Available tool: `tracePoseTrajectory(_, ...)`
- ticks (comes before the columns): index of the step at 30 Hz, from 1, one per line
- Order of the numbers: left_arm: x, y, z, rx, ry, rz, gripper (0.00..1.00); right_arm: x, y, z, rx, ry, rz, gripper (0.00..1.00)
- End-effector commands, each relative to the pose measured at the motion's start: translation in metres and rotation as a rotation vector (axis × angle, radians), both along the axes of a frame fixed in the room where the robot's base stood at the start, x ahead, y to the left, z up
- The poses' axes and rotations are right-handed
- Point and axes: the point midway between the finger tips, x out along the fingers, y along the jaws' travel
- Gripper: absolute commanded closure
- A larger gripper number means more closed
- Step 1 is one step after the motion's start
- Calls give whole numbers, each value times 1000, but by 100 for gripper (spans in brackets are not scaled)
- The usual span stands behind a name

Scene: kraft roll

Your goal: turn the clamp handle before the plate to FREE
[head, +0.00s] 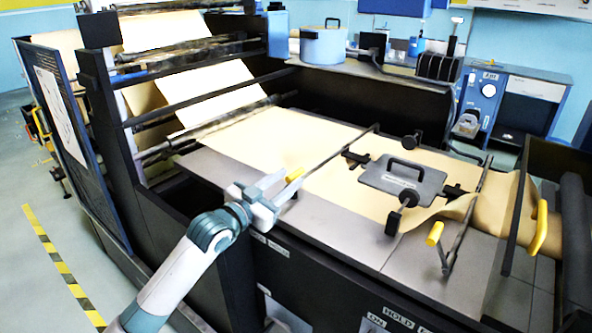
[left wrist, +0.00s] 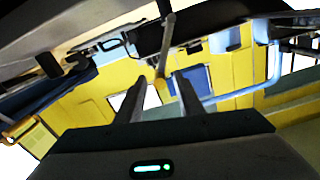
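The grey plate (head: 402,180) with a black handle lies on the brown paper. A clamp bar (head: 340,149) crosses the paper to the left of the plate. Its yellow handle (head: 294,174) is at the near table edge. My left gripper (head: 284,187) is right at this handle. In the left wrist view, the gripper (left wrist: 158,88) has its fingers apart, and the yellow handle (left wrist: 160,86) shows in line with the gap. I cannot tell whether they touch. My right gripper is out of view.
A second clamp bar (head: 467,220) with a yellow handle (head: 434,233) stands right of the plate. Labels, including HOLD (head: 398,312), are on the front panel below it. Black knobs stand around the plate. A dark frame with rollers (head: 130,150) rises at left.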

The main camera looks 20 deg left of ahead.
Motion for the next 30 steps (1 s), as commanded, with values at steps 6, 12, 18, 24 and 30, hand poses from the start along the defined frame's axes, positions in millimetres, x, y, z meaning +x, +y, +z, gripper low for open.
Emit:
tracePoseTrajectory(6,29,-10,2,-1,0,0,66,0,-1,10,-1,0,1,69)
tracePoseTrajectory(12,40,-15,0,-1,1,-1,66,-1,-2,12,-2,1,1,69)
tracePoseTrajectory(18,41,-15,0,0,0,-1,66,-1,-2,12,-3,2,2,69)
tracePoseTrajectory(24,41,-15,0,0,0,-1,85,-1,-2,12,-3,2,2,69)
tracePoseTrajectory(30,41,-15,0,-1,1,-1,100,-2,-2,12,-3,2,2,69)
